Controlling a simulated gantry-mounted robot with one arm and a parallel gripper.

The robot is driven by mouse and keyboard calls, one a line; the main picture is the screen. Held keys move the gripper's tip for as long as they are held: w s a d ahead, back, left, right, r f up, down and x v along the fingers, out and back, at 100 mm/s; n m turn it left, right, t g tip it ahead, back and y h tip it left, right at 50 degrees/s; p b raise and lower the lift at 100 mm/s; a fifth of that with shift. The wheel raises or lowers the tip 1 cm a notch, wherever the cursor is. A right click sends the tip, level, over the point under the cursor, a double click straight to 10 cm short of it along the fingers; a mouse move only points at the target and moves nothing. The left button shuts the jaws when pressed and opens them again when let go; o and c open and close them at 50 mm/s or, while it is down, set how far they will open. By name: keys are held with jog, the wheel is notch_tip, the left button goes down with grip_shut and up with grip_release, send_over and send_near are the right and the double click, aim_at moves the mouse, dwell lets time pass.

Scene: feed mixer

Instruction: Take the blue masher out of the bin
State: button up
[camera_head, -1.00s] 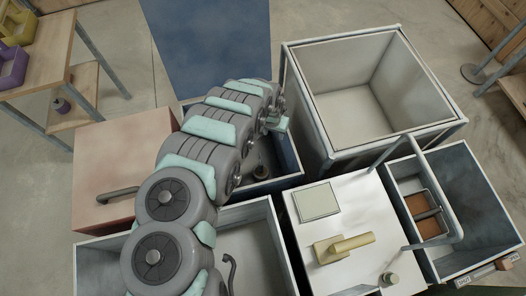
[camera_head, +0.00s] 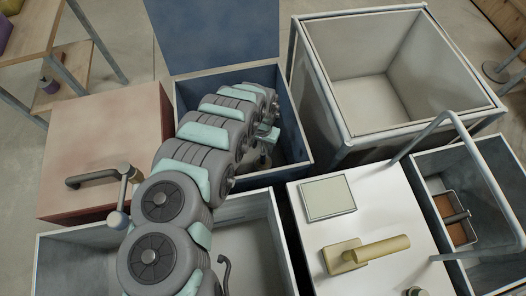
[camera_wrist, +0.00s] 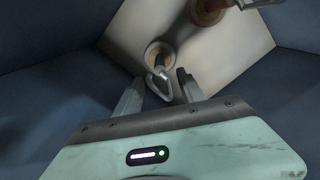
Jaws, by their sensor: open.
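The blue bin (camera_head: 302,165) stands open behind the front bins, its blue lid (camera_head: 215,35) raised. My arm reaches over its front wall, and my gripper (camera_head: 268,140) is inside it, partly hidden. In the wrist view my gripper (camera_wrist: 160,90) is open, its two fingers pointing at the pale bin floor. A tool with a round tan base, a dark middle and a grey loop handle (camera_wrist: 158,60) stands just beyond and between the fingertips. A second tool with a reddish-tan round base (camera_wrist: 207,10) is cut by the top edge. I cannot make out a blue colour on either.
Blue walls (camera_wrist: 50,75) enclose my gripper closely. A large empty white bin (camera_head: 385,100) stands right of the blue bin. A pink box (camera_head: 105,145) with a dark handle is left. A white top (camera_head: 330,225) carries a yellow handle; a grey rail rises beside it.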

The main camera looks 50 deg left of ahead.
aim_at(263, 156)
jog(key=shift+w+f+b, duration=0.15)
jog(key=shift+f+b, duration=1.4)
jog(key=shift+f, duration=1.25)
jog(key=shift+r, duration=0.1)
jog(key=shift+a, duration=0.1)
jog(key=shift+c, duration=0.6)
grip_shut()
